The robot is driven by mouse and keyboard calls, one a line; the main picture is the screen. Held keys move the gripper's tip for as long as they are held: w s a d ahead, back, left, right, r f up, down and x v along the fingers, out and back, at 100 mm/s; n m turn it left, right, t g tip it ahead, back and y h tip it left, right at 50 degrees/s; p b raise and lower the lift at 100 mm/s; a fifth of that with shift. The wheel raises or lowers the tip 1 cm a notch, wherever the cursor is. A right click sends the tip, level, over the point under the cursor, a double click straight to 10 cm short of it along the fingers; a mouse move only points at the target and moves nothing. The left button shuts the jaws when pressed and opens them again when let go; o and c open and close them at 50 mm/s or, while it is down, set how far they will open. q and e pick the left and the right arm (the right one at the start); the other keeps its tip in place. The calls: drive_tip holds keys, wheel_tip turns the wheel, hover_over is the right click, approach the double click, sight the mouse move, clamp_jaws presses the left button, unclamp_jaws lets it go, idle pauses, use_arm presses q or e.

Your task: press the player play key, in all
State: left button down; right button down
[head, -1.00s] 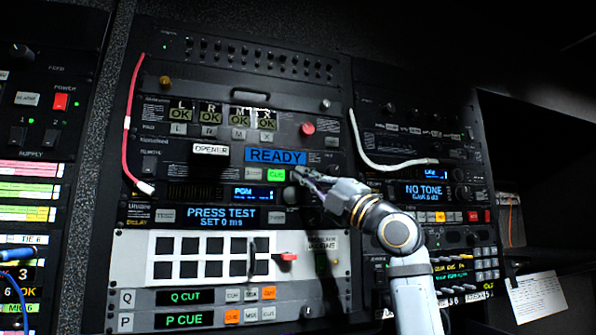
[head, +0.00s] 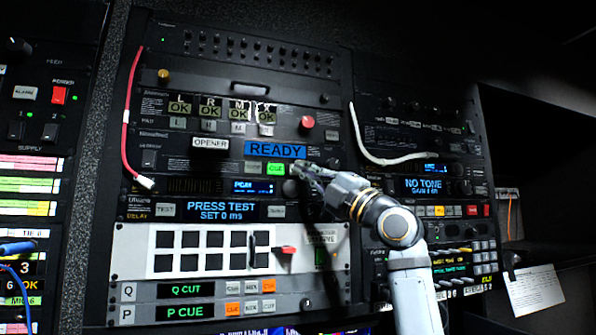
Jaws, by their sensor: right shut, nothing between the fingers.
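The player panel has a blue READY display (head: 275,150) and an OPENER label (head: 210,143). Below the display sit a grey key (head: 253,167) with unreadable lettering and a lit green CUE key (head: 276,168). My right gripper (head: 296,171) is shut and empty, its fingertips just right of the green key, at or close to the panel face. I cannot tell whether they touch it. No key marked play can be read; the spot right of the green key is hidden by the fingers. My left gripper is not in view.
A red cable (head: 127,115) hangs on the left and a white cable (head: 375,155) on the right of the player rack. A red round knob (head: 307,122) sits above the display. Below is a white panel (head: 145,262) with black squares. A paper note (head: 535,293) hangs at right.

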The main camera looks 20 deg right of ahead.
idle(0.4)
drive_tip(key=shift+w+p, duration=0.4)
drive_tip(key=shift+w, duration=0.05)
drive_tip(key=shift+w+p, duration=0.3)
idle(0.5)
drive_tip(key=shift+s, duration=0.1)
drive_tip(key=shift+s+f+b, duration=0.1)
drive_tip(key=shift+s+b, duration=0.2)
drive_tip(key=shift+b, duration=0.1)
drive_tip(key=shift+s, duration=0.3)
